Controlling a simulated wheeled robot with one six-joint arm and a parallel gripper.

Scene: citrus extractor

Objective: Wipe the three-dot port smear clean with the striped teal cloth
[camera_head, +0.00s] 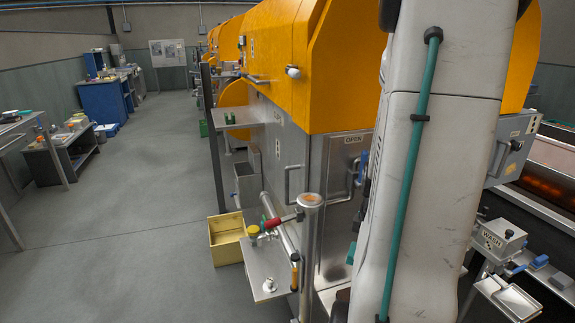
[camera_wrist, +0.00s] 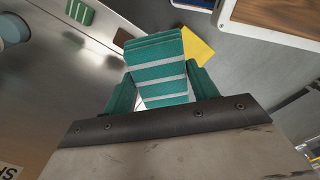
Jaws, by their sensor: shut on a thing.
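The striped teal cloth (camera_wrist: 158,72) is a folded teal pad with pale grey stripes. In the wrist view it sits between the two teal fingers of my gripper (camera_wrist: 160,88), which is shut on it. The cloth is held over the grey floor, apart from the metal surface at left. In the head view my large white arm hides the gripper; a small teal bit shows low beside the arm, and I cannot tell what it is. I cannot make out the three-dot port smear in either view.
A machine with an orange hood (camera_head: 275,45) and steel panels stands beside my arm. A metal post (camera_head: 309,255) with an orange-brown top and a small shelf with valves (camera_head: 262,262) stand before it. A yellow bin (camera_head: 226,238) is on the floor. The left aisle is clear.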

